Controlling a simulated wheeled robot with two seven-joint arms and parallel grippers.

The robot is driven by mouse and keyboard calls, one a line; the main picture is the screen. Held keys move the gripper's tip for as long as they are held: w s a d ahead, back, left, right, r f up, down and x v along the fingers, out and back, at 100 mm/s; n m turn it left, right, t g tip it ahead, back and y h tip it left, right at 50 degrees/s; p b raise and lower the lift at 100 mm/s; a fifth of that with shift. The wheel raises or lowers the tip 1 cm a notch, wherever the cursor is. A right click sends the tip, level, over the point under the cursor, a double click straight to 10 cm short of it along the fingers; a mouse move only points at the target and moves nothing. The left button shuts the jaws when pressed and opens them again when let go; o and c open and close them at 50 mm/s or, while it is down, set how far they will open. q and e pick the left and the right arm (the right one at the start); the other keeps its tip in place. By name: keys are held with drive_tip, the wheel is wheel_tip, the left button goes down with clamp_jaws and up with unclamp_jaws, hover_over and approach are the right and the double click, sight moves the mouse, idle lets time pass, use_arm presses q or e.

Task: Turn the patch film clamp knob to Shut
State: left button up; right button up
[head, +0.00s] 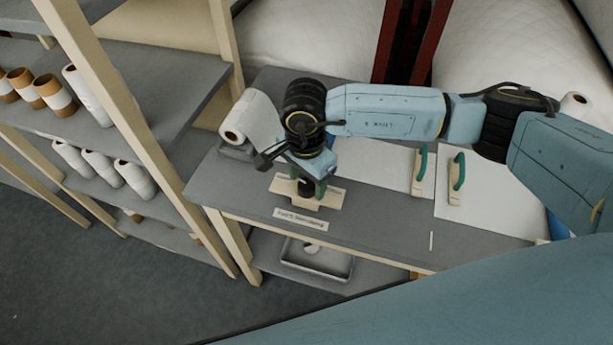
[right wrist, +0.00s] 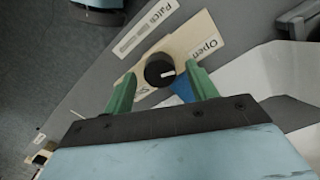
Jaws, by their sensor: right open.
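The black clamp knob (right wrist: 158,66) sits on a beige plate (right wrist: 186,42) in the right wrist view. Its short white mark points right, a little below the word Open. A second word by the left finger is mostly hidden. My right gripper (right wrist: 161,74) is open, its green fingers on either side of the knob with gaps showing. In the head view my right gripper (head: 306,182) points down over the plate (head: 331,193) at the bench's front edge, with the knob (head: 307,188) between its fingers. My left gripper is not in view.
A white label (head: 300,219) lies on the grey bench (head: 375,232) in front of the plate. Shelves with several rolls (head: 85,95) are at left.

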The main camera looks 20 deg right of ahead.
drive_tip(key=shift+f, duration=0.1)
drive_tip(key=c, duration=1)
